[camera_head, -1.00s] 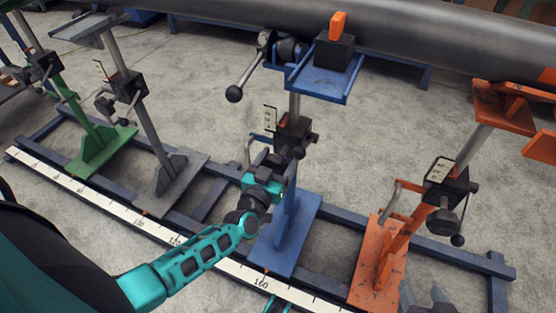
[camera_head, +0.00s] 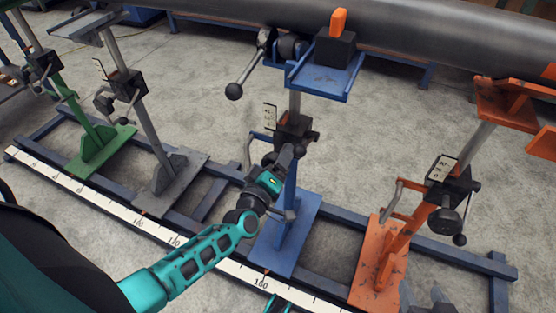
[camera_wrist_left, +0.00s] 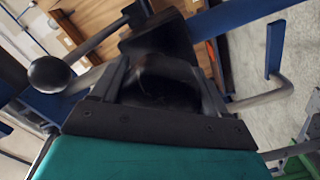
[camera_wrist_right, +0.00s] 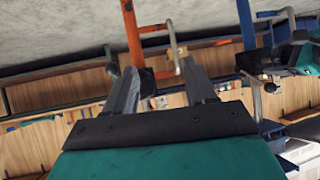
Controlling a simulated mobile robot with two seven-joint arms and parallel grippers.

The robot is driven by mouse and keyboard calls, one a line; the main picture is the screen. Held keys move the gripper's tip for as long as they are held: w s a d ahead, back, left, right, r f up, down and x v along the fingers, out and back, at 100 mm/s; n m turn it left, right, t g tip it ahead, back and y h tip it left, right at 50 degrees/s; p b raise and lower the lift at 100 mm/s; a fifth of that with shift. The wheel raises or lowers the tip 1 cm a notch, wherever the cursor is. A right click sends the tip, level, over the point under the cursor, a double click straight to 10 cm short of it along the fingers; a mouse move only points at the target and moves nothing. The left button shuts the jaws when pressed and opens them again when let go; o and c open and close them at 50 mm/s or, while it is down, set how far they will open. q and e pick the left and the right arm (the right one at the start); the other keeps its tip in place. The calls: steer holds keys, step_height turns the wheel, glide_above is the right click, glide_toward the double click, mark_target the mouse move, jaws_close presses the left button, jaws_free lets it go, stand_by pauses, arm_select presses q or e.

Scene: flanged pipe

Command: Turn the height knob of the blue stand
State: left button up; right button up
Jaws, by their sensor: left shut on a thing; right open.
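The blue stand (camera_head: 293,232) stands mid-picture in the head view, with a black clamp block (camera_head: 294,130) and a scale plate on its post. My left gripper (camera_head: 283,160) is at the front of that block. In the left wrist view its fingers are shut on a round black knob (camera_wrist_left: 165,85), the height knob, which my gripper mostly hides in the head view. My right gripper (camera_wrist_right: 162,85) is open and empty. Its grey fingers also show at the bottom right of the head view (camera_head: 425,294), in front of the orange stand's base.
A large grey pipe (camera_head: 420,35) runs across the back, above the stands. The orange stand (camera_head: 377,262) is to the right, the grey stand (camera_head: 170,185) and green stand (camera_head: 100,148) to the left. A white ruler (camera_head: 215,257) runs along the front rail.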

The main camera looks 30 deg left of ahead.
arm_select(q)
steer(key=n+b, duration=0.2)
steer(key=n, duration=0.7)
steer(key=shift+f, duration=0.1)
steer(key=shift+n+b, duration=0.3)
stand_by(0.4)
steer(key=o, duration=1)
steer(key=s, duration=0.4)
steer(key=s+p, duration=0.1)
steer(key=s, duration=0.3)
steer(key=s+p, duration=0.1)
steer(key=s, duration=0.4)
steer(key=shift+d, duration=0.35)
